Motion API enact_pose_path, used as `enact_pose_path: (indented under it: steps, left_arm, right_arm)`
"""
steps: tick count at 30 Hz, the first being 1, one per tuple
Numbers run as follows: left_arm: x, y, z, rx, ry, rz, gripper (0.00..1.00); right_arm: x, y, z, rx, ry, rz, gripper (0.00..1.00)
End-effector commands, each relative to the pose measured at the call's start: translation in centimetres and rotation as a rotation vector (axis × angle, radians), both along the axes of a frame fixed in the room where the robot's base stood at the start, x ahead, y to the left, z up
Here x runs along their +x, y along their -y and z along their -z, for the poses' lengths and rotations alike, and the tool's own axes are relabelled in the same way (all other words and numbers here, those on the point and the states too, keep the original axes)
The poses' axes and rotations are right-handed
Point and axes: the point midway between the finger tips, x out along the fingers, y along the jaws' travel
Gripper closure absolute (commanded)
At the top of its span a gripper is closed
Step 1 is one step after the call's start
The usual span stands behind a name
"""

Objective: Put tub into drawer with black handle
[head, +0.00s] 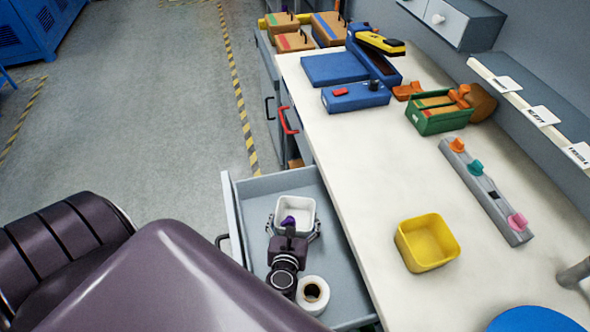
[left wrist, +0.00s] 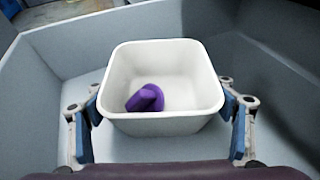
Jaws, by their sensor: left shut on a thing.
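A white square tub (head: 296,212) with a purple piece (head: 288,221) inside is within the open grey drawer (head: 260,187). The drawer's black handle (head: 222,242) shows partly at its front. My left gripper (head: 294,230) reaches down into the drawer and is shut on the tub, one finger on each side. In the left wrist view the tub (left wrist: 165,122) sits upright between the blue finger pads, with the purple piece (left wrist: 146,98) on its bottom. I cannot tell whether its base touches the drawer floor. My right gripper is not in view.
A white tape roll (head: 313,292) lies in the drawer near my left gripper. A red handle (head: 288,120) is on the cabinet farther back. On the worktop (head: 375,185) stand a yellow tub (head: 427,243), a green bin (head: 440,112) and a grey bar with knobs (head: 485,190).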

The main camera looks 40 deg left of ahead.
Motion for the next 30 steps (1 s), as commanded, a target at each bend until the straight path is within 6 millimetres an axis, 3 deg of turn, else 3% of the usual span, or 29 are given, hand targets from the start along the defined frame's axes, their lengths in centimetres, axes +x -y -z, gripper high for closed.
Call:
enact_pose_path:
  steps: [4, 5, 9, 18, 23, 30]
  left_arm:
    - [0.0, 0.0, 0.1, 0.000, 0.001, 0.000, 0.49]
    - [0.0, 0.0, 0.2, 0.000, 0.000, 0.000, 0.20]
    - [0.0, 0.0, 0.2, 0.001, 0.000, 0.000, 0.06]
    - [0.0, 0.0, 0.0, 0.000, -0.001, 0.000, 0.06]
    - [0.0, 0.0, -1.4, -0.001, 0.000, 0.000, 0.06]
    - [-4.5, 2.2, -2.9, -0.002, -0.004, 0.000, 0.06]
  right_arm:
    - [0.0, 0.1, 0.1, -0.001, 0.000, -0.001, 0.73]
    - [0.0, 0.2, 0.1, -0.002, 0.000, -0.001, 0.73]
    - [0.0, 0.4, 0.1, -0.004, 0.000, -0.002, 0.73]
    - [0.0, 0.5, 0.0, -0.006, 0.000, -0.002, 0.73]
    - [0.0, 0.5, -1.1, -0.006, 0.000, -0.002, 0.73]
    - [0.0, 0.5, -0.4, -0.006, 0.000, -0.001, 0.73]
